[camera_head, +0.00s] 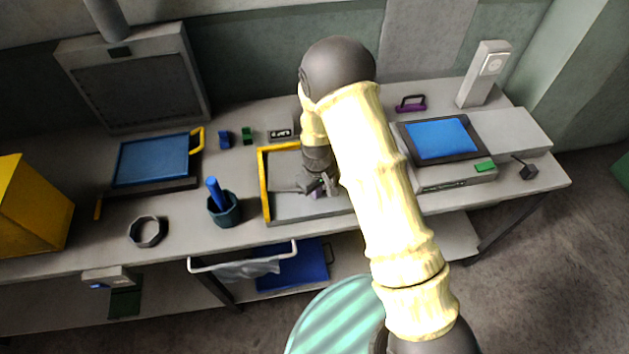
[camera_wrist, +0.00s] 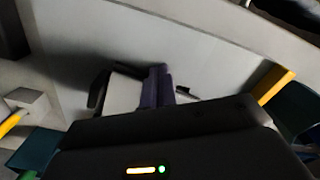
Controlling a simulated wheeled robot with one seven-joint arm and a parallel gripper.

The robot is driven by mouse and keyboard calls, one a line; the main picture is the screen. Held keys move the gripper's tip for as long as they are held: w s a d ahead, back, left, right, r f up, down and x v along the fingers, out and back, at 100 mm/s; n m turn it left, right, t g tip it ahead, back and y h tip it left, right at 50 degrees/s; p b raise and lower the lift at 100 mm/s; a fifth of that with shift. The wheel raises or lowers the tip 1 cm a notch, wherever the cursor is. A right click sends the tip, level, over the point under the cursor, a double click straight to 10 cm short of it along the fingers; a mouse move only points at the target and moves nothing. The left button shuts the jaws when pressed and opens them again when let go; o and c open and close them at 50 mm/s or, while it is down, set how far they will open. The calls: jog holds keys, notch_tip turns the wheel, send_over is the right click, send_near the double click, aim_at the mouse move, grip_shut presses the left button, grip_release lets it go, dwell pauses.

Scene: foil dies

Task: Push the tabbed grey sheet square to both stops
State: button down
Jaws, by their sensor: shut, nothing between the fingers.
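The shallow grey work area (camera_head: 290,214) sits at the middle of the bench. Yellow stop bars (camera_head: 264,190) run along its left and far sides; a short yellow bar (camera_wrist: 272,85) also shows at the right in the wrist view. A flat grey surface (camera_head: 287,172) lies inside the bars; I cannot clearly separate the sheet's edges or its tab from the bed. My gripper (camera_head: 322,187) is shut and empty, low over this area, right of the left bar. Its purple-grey fingers (camera_wrist: 158,84) show in the wrist view. Contact with the sheet is unclear. My arm hides the right part.
Small blue (camera_head: 225,138) and green (camera_head: 248,135) blocks are behind. A blue-topped device (camera_head: 440,138) is at right.

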jog(key=shift+w+a, duration=0.15)
jog(key=shift+w, duration=0.5)
jog(key=shift+w+a, duration=0.1)
jog(key=shift+w, duration=0.25)
jog(key=shift+w+a, duration=0.1)
jog(key=shift+w, duration=0.25)
jog(key=shift+s, duration=0.1)
jog(key=shift+s, duration=0.5)
notch_tip(320, 180, up, 8)
jog(key=p, duration=0.5)
dwell(0.3)
dwell(0.4)
